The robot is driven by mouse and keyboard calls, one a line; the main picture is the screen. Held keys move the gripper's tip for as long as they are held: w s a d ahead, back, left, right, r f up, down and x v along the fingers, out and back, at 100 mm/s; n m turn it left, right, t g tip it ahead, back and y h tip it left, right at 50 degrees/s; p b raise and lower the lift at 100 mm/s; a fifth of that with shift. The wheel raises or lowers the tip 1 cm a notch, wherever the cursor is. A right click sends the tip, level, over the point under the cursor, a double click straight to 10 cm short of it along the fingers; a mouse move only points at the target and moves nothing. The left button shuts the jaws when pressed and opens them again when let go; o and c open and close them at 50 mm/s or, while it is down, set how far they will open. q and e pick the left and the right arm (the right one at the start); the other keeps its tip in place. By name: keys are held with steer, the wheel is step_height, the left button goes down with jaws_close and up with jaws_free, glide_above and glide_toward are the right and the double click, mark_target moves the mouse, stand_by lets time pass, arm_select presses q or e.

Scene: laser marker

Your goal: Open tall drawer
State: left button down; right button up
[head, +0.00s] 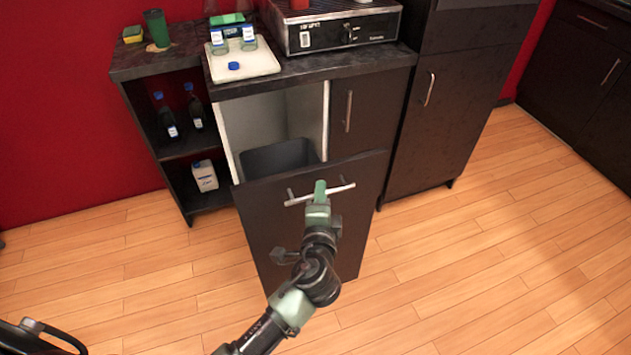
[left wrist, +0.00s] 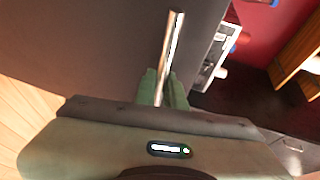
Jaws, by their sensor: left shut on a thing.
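The tall drawer (head: 262,213) has a dark front and stands pulled out from the cabinet, with a dark bin (head: 275,158) inside it. Its metal bar handle (head: 342,188) runs across the upper part of the front. My left gripper (head: 320,190) is shut on the middle of this handle. In the left wrist view the handle (left wrist: 173,45) passes between the green fingers of my left gripper (left wrist: 162,88). My right gripper is in neither view.
Open shelves (head: 185,148) with bottles are at the left. A tall dark cabinet (head: 440,120) stands at the right. Wooden floor (head: 490,270) is clear in front and to the right.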

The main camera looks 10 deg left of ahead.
arm_select(q)
steer(key=shift+s+d, duration=0.55)
steer(key=shift+s, duration=0.3)
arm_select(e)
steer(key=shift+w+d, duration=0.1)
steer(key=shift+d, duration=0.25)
arm_select(q)
steer(key=c, duration=1.8)
jaws_free()
steer(key=shift+o, duration=0.2)
steer(key=v, duration=0.7)
steer(key=shift+s+b, duration=0.35)
steer(key=shift+b, duration=0.05)
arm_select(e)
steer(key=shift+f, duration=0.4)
arm_select(q)
steer(key=shift+d, duration=0.1)
